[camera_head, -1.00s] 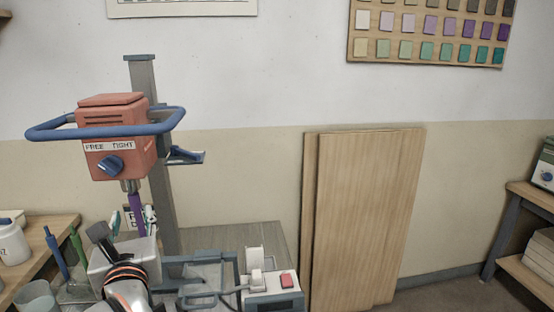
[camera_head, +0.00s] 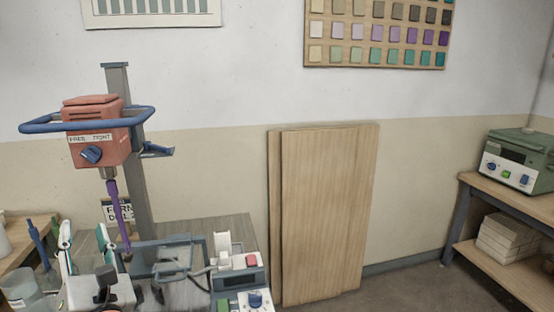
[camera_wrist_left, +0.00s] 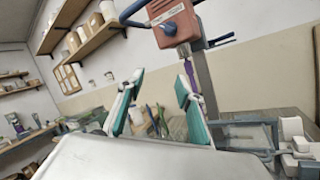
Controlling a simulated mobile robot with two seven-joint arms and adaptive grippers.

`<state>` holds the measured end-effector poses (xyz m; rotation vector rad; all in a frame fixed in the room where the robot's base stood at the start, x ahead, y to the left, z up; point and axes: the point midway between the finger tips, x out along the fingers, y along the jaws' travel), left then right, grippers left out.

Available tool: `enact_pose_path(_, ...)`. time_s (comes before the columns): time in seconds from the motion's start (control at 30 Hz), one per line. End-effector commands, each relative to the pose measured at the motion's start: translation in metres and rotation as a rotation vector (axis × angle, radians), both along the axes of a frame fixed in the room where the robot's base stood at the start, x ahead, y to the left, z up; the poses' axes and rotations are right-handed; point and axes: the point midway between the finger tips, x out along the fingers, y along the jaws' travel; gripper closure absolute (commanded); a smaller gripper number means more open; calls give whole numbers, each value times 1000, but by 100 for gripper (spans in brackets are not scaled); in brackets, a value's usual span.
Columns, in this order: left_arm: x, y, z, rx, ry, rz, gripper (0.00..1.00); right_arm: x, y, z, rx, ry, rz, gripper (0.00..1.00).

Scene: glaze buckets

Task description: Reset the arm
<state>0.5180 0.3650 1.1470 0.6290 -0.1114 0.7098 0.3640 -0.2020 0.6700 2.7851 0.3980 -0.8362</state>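My left gripper (camera_head: 83,232) is at the lower left of the head view. Its two white-and-teal fingers point up and stand apart with nothing between them. The left wrist view also shows the open fingers (camera_wrist_left: 157,88), with the mixer behind them. The mixer has an orange head (camera_head: 95,133) with a blue handle bar and a dial marked FREE and TIGHT. Its purple shaft (camera_head: 118,212) hangs down just right of the gripper in the head view. My right gripper is not in view.
A grey post (camera_head: 130,150) carries the mixer. A device with a red button (camera_head: 252,261) stands right of the gripper. A clear cup (camera_head: 25,292) stands at lower left. Wooden boards (camera_head: 325,215) lean on the wall. A green device (camera_head: 518,162) sits on the right shelf.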

Motion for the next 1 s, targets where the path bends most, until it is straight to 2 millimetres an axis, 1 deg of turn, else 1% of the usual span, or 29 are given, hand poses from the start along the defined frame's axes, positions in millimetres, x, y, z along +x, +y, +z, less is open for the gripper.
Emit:
enact_pose_path(0.03, -3, -6, -5, 143, 37, 27, 64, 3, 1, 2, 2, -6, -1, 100)
enact_pose_path(0.07, -5, -12, -6, 239, 56, 42, 64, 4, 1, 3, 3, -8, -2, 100)
enact_pose_path(0.13, -7, -32, -15, 483, 115, 65, 64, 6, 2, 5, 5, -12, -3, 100)
enact_pose_path(0.17, -7, -43, -21, 596, 145, 69, 64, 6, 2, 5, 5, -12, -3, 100)
enact_pose_path(0.2, -7, -61, -33, 751, 188, 67, 64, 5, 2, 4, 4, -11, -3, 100)
enact_pose_path(0.23, -6, -75, -46, 868, 223, 60, 64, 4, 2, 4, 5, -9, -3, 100)
enact_pose_path(0.27, -6, -89, -60, 986, 258, 49, 64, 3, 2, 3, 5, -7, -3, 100)
enact_pose_path(0.3, -6, -108, -81, 1134, 304, 31, 64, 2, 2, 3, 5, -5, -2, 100)
enact_pose_path(0.37, -8, -131, -115, 1331, 366, -4, 64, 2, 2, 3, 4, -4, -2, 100)
enact_pose_path(0.4, -10, -144, -139, 1451, 406, -31, 64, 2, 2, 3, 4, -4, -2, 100)
enact_pose_path(0.47, -15, -161, -177, 1618, 461, -76, 64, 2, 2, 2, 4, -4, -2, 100)
enact_pose_path(0.5, -21, -169, -203, 1723, 498, -110, 64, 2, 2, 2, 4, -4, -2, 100)
enact_pose_path(0.57, -30, -179, -242, 1874, 549, -163, 64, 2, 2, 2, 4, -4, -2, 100)
enact_pose_path(0.6, -38, -184, -268, 1970, 583, -201, 64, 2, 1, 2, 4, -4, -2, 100)
enact_pose_path(0.63, -45, -186, -287, 2039, 606, -230, 64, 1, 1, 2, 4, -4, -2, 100)
enact_pose_path(0.67, -53, -188, -307, 2107, 630, -261, 64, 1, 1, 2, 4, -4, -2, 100)
enact_pose_path(0.7, -63, -189, -332, 2197, 660, -303, 64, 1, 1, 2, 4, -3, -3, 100)
enact_pose_path(0.77, -81, -187, -367, 2322, 702, -366, 64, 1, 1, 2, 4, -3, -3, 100)
enact_pose_path(0.8, -92, -185, -389, 2397, 727, -407, 64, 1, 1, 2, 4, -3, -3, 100)
enact_pose_path(0.9, -120, -177, -432, 2555, 777, -498, 64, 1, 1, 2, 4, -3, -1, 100)
enact_pose_path(1.0, -140, -169, -459, 2662, 810, -562, 64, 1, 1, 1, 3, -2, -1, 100)
